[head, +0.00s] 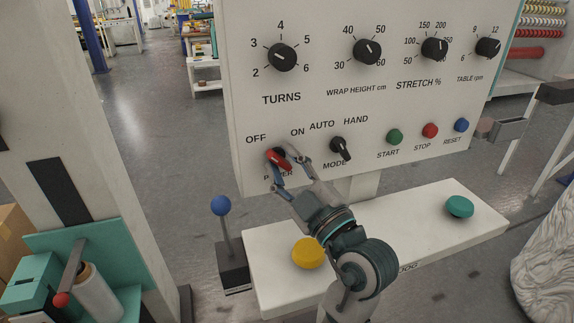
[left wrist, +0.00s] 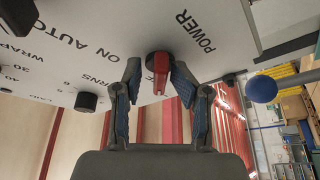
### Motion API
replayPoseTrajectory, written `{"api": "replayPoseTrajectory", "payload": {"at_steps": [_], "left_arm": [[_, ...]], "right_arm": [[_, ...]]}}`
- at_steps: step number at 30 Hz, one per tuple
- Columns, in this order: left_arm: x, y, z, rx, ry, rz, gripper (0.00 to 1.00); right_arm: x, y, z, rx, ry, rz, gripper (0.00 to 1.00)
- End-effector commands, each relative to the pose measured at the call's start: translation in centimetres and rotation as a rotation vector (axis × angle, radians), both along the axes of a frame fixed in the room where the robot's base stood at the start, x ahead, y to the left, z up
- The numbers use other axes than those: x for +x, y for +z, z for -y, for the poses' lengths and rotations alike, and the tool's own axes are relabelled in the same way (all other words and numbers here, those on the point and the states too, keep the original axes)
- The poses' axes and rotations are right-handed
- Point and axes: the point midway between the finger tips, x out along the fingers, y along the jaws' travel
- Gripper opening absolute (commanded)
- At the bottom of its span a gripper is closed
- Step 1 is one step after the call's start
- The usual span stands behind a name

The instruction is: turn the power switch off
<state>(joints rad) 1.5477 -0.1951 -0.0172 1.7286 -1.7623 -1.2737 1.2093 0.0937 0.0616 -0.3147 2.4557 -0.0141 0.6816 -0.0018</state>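The power switch (head: 278,158) is a red knob at the lower left of the white control panel, below the OFF and ON labels. In the left wrist view the red switch handle (left wrist: 159,72) stands out from a dark round base. My left gripper (head: 291,171) is at the switch, with one finger on each side of it. In the left wrist view the left gripper (left wrist: 156,70) has its fingers apart around the handle, with a narrow gap visible at the left finger. Contact at the right finger is unclear. The fingers partly hide the switch in the head view. My right gripper is not seen.
The black mode knob (head: 341,148) is close to the right of the left gripper. Green (head: 395,137), red (head: 430,131) and blue (head: 461,125) buttons lie farther right. A blue-topped lever (head: 221,206) and a yellow button (head: 307,253) are below.

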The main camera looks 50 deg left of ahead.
Motion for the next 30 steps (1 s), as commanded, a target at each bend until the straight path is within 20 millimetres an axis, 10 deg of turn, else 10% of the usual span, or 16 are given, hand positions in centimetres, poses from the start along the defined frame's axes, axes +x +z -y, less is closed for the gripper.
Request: {"api": "replayPoseTrajectory", "payload": {"at_steps": [14, 30], "left_arm": [[-0.3, 0.1, 1.3, 0.005, -0.001, 0.002, 0.39], [-1.0, -3.1, 10.9, 0.001, -0.001, -0.002, 0.39]], "right_arm": [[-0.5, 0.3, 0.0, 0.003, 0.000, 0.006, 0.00], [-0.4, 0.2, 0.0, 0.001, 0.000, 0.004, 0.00]]}}
